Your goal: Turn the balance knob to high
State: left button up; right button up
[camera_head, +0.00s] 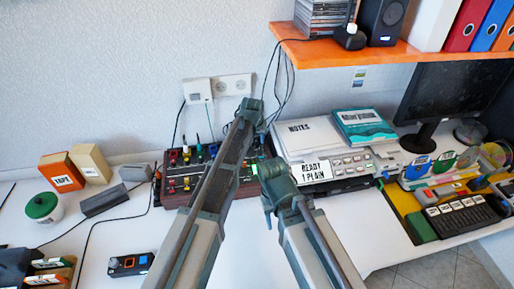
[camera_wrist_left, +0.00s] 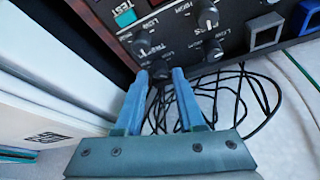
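The control panel (camera_head: 176,187) is a dark box with reddish sides, coloured controls and knobs, standing against the wall, partly hidden by my left arm. In the left wrist view its dark face shows several round knobs, such as one at the top (camera_wrist_left: 208,17) and one below it (camera_wrist_left: 212,49), with LOW and HIGH labels turned about. No balance label is readable. My left gripper (camera_wrist_left: 160,74) has its blue fingers apart, with a dark knob (camera_wrist_left: 159,70) between or just beyond the tips; contact is unclear. My right gripper (camera_head: 275,178) is right of the panel, its fingers unclear.
A white device (camera_head: 345,165) with a "READY 1 PLAIN" display stands right of the panel. A green TEST button (camera_wrist_left: 125,18) is on the panel. Loose black cables (camera_wrist_left: 235,95) lie near the gripper. An orange shelf (camera_head: 345,50) hangs above. The front table is mostly clear.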

pick_arm(q)
jog(key=shift+w+f+b, duration=0.25)
jog(key=shift+f+b, duration=0.05)
jog(key=shift+f, duration=0.35)
grip_shut()
jog(key=shift+a+m+h, duration=0.1)
jog(key=shift+m+h, duration=0.5)
jog(key=shift+m, duration=1)
